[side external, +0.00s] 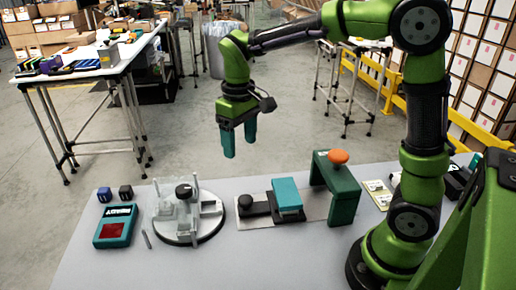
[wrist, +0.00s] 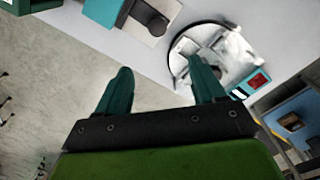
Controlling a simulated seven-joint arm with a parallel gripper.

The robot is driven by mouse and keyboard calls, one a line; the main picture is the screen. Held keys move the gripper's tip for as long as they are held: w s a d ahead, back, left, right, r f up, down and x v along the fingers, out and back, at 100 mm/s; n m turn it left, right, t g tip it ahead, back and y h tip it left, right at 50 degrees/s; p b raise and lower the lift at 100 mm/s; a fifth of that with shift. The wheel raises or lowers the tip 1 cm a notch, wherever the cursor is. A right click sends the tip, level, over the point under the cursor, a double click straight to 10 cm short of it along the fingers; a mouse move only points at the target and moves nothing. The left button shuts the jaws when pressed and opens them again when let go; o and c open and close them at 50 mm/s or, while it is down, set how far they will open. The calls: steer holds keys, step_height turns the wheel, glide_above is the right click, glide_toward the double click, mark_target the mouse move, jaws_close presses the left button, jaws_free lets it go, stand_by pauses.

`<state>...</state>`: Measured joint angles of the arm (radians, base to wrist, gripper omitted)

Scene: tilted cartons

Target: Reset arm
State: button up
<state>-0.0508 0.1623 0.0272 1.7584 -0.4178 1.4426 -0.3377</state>
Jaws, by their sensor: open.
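My green arm reaches out over the grey-white table, with my gripper (side external: 240,142) hanging down in the air beyond the table's far edge. Its two teal fingers are spread apart with nothing between them. In the wrist view my gripper (wrist: 163,88) also shows open and empty, with bare floor and the table edge beyond the fingers. It touches nothing on the table (side external: 255,240).
On the table stand a round white fixture (side external: 188,220), a teal block (side external: 287,193) on a plate, a green press-like frame (side external: 338,190) with an orange knob, a teal device (side external: 115,227) and two small dark cubes. A cluttered workbench (side external: 90,68) stands behind left.

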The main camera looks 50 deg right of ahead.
steer(key=s+r+m+t+y, duration=0.1)
steer(key=s+r+m+t, duration=0.1)
steer(key=s, duration=0.5)
steer(key=s+r+m+t+y, duration=0.1)
steer(key=s+m+t, duration=0.1)
steer(key=s+t, duration=0.3)
steer(key=shift+s+a+r, duration=0.2)
steer(key=shift+s+r, duration=0.2)
steer(key=shift+s, duration=0.7)
